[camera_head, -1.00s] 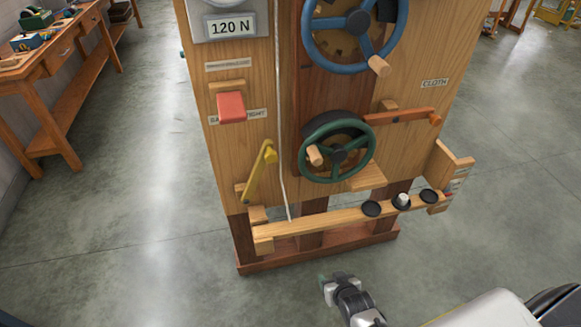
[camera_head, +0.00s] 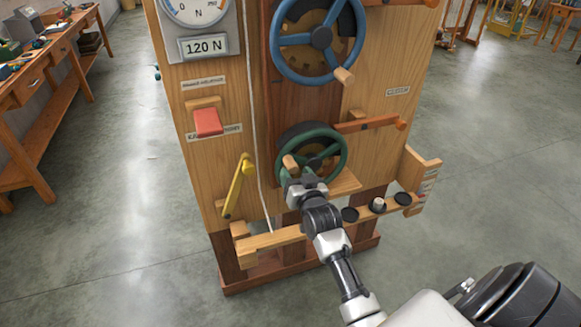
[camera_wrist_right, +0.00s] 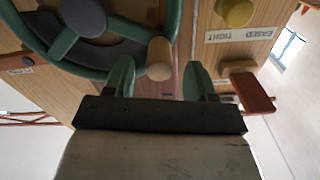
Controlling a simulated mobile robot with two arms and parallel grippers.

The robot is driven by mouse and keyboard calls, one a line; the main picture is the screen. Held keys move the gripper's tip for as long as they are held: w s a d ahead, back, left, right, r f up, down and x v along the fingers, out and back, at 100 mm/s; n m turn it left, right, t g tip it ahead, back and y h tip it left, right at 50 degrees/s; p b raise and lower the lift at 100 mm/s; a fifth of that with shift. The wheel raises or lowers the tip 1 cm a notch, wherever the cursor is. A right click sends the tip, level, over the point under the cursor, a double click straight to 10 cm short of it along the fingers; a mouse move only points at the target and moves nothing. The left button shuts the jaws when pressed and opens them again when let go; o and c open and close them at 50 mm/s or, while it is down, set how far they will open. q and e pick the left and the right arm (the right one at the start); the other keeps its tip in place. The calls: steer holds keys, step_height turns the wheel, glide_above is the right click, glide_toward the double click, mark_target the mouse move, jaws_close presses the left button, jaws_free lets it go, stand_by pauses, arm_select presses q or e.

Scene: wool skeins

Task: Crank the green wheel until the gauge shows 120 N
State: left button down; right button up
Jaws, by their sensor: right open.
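The green wheel (camera_head: 338,146) is mounted low on the wooden stand, with a pale wooden crank handle (camera_head: 290,162) at its left side. The gauge (camera_head: 225,14) is cut off at the top of the head view and its needle does not show. A plate below its dial reads 120 N (camera_head: 204,46). My right gripper (camera_head: 303,181) is at the lower left of the wheel. In the right wrist view the open gripper (camera_wrist_right: 160,77) has its fingers on either side of the handle's end (camera_wrist_right: 160,58). No grip shows. My left gripper is not in view.
A blue wheel (camera_head: 322,38) is above the green one. A red lever (camera_head: 208,122) and a yellow lever (camera_head: 238,186) are to the left, an orange bar (camera_head: 368,125) to the right. A wooden beam with black discs (camera_head: 350,214) crosses below. Floor around the stand is clear.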

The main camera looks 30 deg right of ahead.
steer(key=shift+x, duration=1.85)
steer(key=shift+c, duration=0.5)
jaws_close()
